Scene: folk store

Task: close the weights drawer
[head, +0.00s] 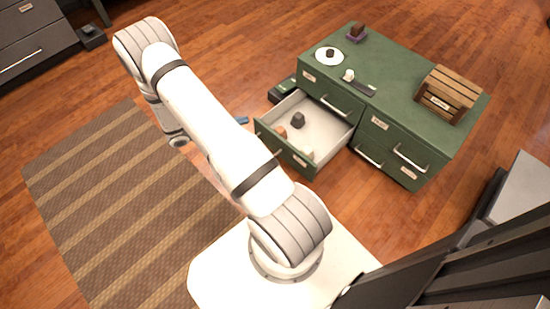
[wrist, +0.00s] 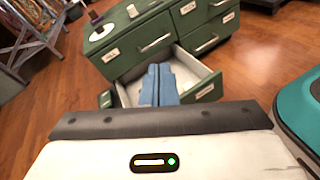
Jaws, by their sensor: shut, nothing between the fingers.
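The open drawer (head: 283,150) is pulled out of the lower left of a green cabinet (head: 400,85). It has a green front and a pale inside, and holds a dark weight-like block (head: 298,120) and smaller brown and whitish pieces. Its label is too small to read. In the head view my gripper (head: 242,120) is mostly hidden behind my arm; only blue fingertips show, left of the drawer front and apart from it. In the wrist view my gripper (wrist: 158,72) is shut and empty, its blue fingers overlapping the open drawer (wrist: 205,90); contact cannot be told there.
The cabinet's other drawers look closed. On its top stand a wooden crate (head: 449,93), a white plate (head: 329,56) and small items. A dark box (head: 283,90) lies on the floor beside the cabinet. A striped rug (head: 105,200) covers the floor at left.

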